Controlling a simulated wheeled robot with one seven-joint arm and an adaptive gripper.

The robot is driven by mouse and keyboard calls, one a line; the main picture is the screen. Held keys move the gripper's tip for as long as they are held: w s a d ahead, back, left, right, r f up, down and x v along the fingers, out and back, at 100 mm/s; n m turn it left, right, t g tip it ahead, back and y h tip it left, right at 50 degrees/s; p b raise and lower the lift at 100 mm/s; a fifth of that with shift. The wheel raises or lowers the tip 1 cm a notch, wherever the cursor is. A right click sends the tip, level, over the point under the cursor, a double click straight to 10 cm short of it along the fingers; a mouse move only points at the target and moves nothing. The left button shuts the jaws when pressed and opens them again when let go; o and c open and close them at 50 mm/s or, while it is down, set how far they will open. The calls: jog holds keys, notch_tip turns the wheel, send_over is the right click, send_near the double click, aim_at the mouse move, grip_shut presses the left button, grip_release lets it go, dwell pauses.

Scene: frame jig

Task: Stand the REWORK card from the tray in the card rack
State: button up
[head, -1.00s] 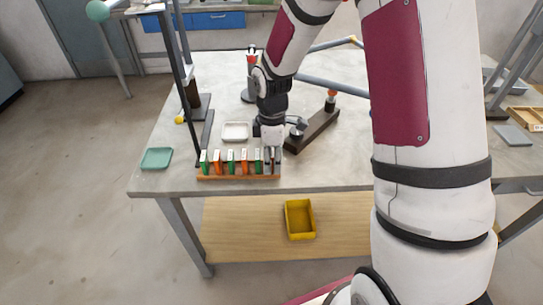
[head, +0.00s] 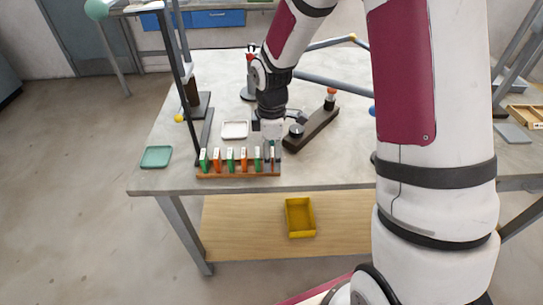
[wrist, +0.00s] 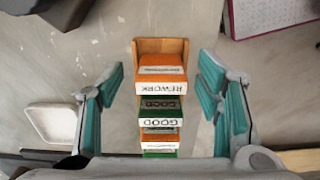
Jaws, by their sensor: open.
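The wooden card rack (head: 240,176) stands along the table's front edge with a row of green and orange cards upright in it. In the wrist view, the REWORK card (wrist: 160,88), orange with a white label, stands in the rack's end slot by the wooden end wall (wrist: 160,46). GOOD cards (wrist: 160,122) stand behind it. My gripper (wrist: 162,82) is open and empty, its teal-padded fingers apart on either side of the card. In the head view, my gripper (head: 270,140) is above the rack's right end. The white tray (head: 235,130) behind the rack looks empty.
A green tray (head: 157,157) lies left of the rack. A dark upright post on a base (head: 200,105) stands at the left, and a dark bar fixture (head: 312,127) lies to the right. A yellow bin (head: 300,217) sits on the lower shelf.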

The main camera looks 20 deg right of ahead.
notch_tip(320, 180, up, 9)
jog(key=shift+r, duration=0.2)
jog(key=s+r+m+t, duration=0.2)
jog(key=s+r+m, duration=0.4)
jog(key=s+r, duration=0.55)
jog(key=s+r+m+t+p, duration=0.1)
jog(key=s+r+m, duration=0.3)
jog(key=s+m, duration=0.4)
jog(key=s+t, duration=0.1)
jog(key=s, duration=0.4)
jog(key=shift+s+d, duration=0.15)
jog(key=shift+s, duration=0.25)
